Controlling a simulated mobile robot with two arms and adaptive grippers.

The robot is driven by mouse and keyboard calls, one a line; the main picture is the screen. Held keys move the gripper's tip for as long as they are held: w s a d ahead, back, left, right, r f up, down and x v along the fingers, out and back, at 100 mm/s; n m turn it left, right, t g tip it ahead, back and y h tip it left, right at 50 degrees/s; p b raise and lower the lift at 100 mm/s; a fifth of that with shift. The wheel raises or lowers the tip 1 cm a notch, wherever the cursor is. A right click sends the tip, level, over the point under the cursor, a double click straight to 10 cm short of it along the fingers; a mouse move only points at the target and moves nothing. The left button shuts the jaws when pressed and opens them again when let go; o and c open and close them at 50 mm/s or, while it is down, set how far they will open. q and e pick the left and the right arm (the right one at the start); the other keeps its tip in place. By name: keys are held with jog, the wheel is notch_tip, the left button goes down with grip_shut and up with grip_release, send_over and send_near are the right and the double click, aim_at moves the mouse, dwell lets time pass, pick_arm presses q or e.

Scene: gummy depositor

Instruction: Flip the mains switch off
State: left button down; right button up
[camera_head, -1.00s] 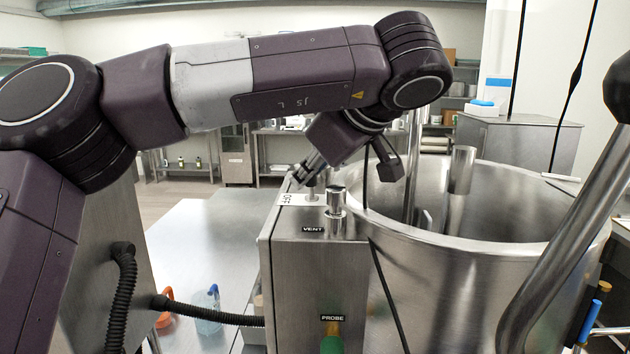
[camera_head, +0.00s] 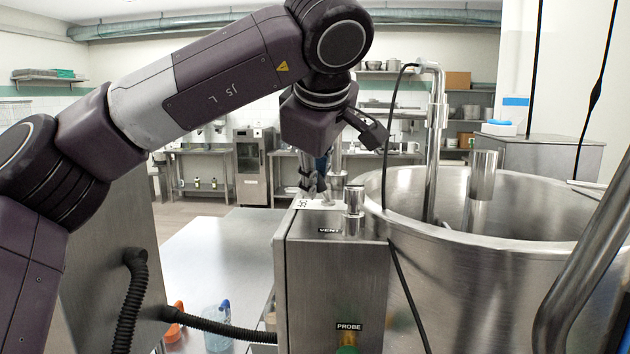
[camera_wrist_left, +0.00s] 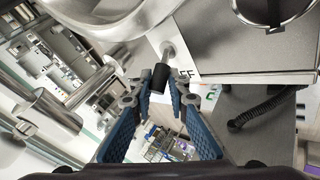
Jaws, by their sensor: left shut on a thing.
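The mains switch is a metal lever with a black tip (camera_wrist_left: 160,77), seen in the left wrist view beside a white plate with partly visible OFF lettering (camera_wrist_left: 184,73). The plate (camera_head: 318,204) also shows in the head view, on top of a steel box. My left gripper (camera_head: 318,190) points down over this plate. In the left wrist view, the blue-padded fingers of the left gripper (camera_wrist_left: 158,94) are closed in on the black tip, one on each side. In the head view the fingers and nearby posts largely hide the lever. My right gripper is not in view.
The steel box (camera_head: 335,280) has VENT and PROBE labels, and a metal post (camera_head: 354,208) stands on its top. A large open steel kettle (camera_head: 480,270) is close on the right. A thin black cable (camera_head: 392,140) hangs beside the gripper. A steel table (camera_head: 215,255) lies left.

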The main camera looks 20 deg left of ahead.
pick_arm(q)
jog(key=c, duration=2.1)
grip_release()
jog(key=v, duration=1.2)
jog(key=shift+w, duration=0.1)
